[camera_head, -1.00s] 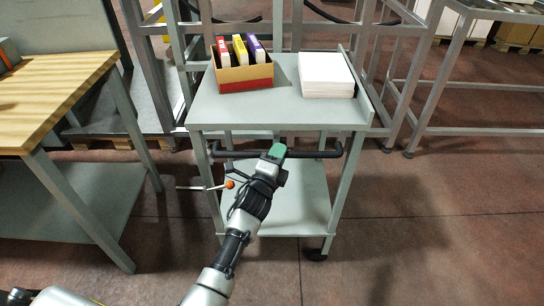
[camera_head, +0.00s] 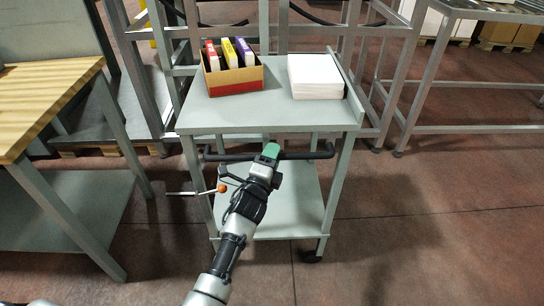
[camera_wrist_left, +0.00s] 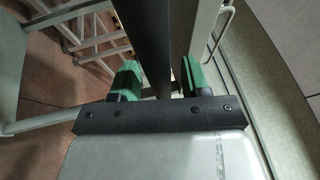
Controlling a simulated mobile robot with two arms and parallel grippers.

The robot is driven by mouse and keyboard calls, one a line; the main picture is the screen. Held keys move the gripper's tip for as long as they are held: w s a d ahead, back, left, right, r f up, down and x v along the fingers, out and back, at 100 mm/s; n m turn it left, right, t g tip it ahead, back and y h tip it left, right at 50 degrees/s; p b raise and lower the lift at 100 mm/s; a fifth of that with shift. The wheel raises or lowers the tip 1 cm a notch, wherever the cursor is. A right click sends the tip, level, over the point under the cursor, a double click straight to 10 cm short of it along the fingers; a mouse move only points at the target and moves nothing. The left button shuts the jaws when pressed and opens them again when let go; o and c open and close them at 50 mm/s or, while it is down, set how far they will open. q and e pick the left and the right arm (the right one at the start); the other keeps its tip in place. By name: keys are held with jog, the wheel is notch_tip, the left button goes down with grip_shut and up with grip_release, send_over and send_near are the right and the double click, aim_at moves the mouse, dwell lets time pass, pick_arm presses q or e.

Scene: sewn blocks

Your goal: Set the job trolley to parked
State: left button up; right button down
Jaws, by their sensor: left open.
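The grey job trolley (camera_head: 270,112) stands ahead, with a top deck, a lower shelf and a black push handle (camera_head: 312,155) along its near side. A lever with an orange knob (camera_head: 222,187) sticks out at its left near leg. My left gripper (camera_head: 271,151) is at the middle of the handle. In the left wrist view, the green fingers of my left gripper (camera_wrist_left: 158,78) are apart, with the dark handle bar (camera_wrist_left: 150,35) passing between them. The knob is left of and below this gripper. My right gripper is out of view.
A cardboard box of colored binders (camera_head: 234,80) and a white paper stack (camera_head: 316,78) sit on the top deck. A wooden-topped bench (camera_head: 40,105) stands at the left. Metal racks (camera_head: 390,75) stand behind. The floor at the right is clear.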

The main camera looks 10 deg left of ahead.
pick_arm(q)
jog(key=v, duration=1.1)
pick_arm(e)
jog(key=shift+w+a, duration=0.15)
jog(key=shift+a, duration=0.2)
pick_arm(q)
jog(key=shift+w, duration=0.1)
